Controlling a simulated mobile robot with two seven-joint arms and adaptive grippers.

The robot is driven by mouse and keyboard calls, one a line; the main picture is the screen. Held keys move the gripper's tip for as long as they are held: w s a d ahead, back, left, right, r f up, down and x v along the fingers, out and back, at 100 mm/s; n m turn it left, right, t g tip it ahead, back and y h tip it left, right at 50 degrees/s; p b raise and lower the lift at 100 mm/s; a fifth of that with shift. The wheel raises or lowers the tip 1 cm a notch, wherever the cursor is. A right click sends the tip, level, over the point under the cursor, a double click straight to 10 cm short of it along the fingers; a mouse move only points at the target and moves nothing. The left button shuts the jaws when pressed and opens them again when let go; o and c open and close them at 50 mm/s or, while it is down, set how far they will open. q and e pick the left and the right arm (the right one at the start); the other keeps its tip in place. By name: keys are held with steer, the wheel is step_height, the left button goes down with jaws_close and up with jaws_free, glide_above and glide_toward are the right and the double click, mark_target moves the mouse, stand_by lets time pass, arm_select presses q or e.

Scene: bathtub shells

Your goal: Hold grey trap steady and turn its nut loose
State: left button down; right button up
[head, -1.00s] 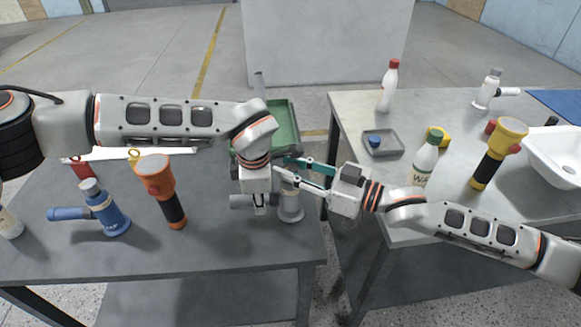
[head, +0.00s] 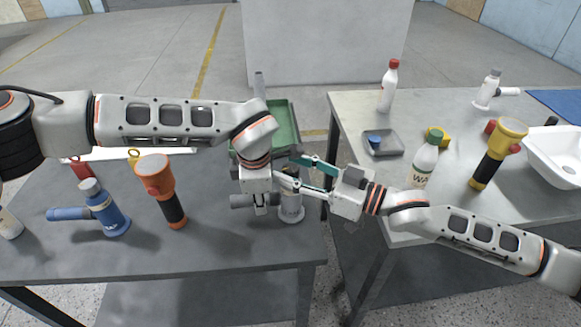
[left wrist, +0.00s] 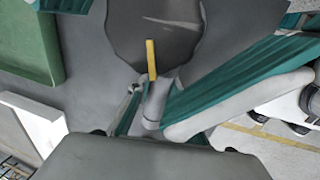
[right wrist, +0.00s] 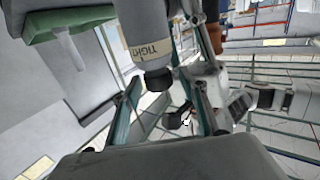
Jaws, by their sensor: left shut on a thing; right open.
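The grey trap (head: 291,210) stands upright on a round base near the right end of the left table, partly hidden by both grippers. Its side pipe (head: 240,201) points left. My left gripper (head: 262,203) comes down from above and is shut on the trap; in the left wrist view a grey part (left wrist: 155,103) sits between its fingers. My right gripper (head: 291,172) is open at the top of the trap. In the right wrist view the trap's body (right wrist: 144,28) carries a lettered band, and the dark nut (right wrist: 158,79) sits between the spread fingers, with contact unclear.
A green tray (head: 281,124) is behind the trap. A blue trap-like piece (head: 108,212) and an orange flashlight (head: 160,185) stand left. On the right table are a grey tray (head: 391,150), bottles and a yellow flashlight (head: 490,160). A gap separates the tables.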

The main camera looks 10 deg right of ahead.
steer(key=v, duration=0.7)
steer(key=shift+d, duration=0.25)
steer(key=shift+s+r, duration=0.1)
arm_select(q)
steer(key=c, duration=1.7)
jaws_free()
